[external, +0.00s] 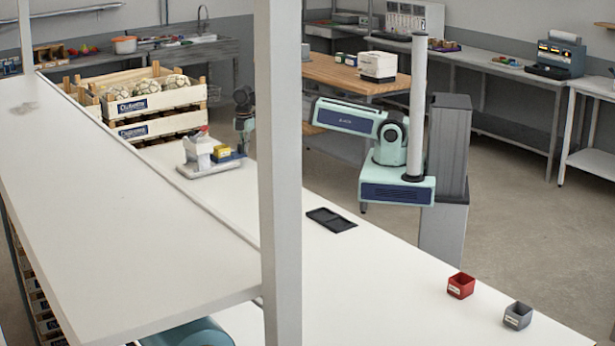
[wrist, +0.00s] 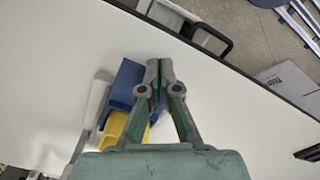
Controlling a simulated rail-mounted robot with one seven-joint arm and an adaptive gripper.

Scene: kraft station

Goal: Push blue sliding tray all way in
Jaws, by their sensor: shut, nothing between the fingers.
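The blue sliding tray (external: 236,157) is part of a small white device (external: 200,151) on the white bench, and sticks out on its right side in the external view. A yellow block (external: 221,152) sits beside it. In the wrist view the blue tray (wrist: 124,88) is left of my fingers, with the yellow block (wrist: 115,128) below it, partly hidden by my gripper. My gripper (wrist: 158,66) is shut and empty, pointing down beside the tray. In the external view my gripper (external: 243,146) is at the tray's right end; I cannot tell whether they touch.
Wooden crates (external: 155,103) of pale round produce stand behind the device. A black flat tray (external: 331,219) lies nearer on the bench, with a red bin (external: 461,286) and a grey bin (external: 518,316) at the near right. A white post (external: 279,170) blocks part of the external view.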

